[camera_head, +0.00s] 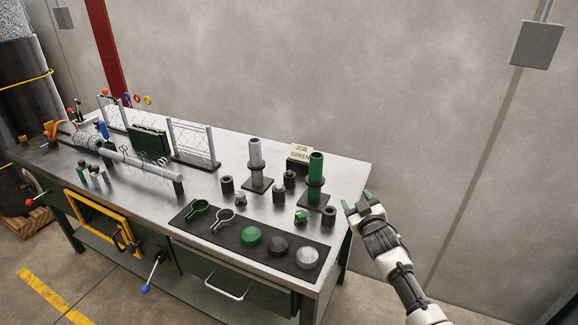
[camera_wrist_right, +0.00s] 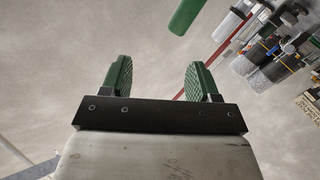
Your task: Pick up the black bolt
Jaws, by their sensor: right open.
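Several small dark parts stand on the metal bench, too small to tell for sure which is the black bolt. Others are dark cylinders at the left (camera_head: 227,184) and right (camera_head: 329,215), and a dark piece with a grey top (camera_head: 279,194). My right gripper (camera_head: 357,202) is just off the bench's right edge, apart from all of them. In the wrist view its green fingers (camera_wrist_right: 158,78) are open with nothing between them. My left gripper is not in view.
A green post (camera_head: 316,170) and a grey post (camera_head: 256,155) stand upright on the bench (camera_head: 350,173). A "JOB GREEN" sign (camera_head: 300,152) is behind. A dark mat (camera_head: 186,222) at the front holds two ring clamps and three discs. Wall and floor right of the bench are clear.

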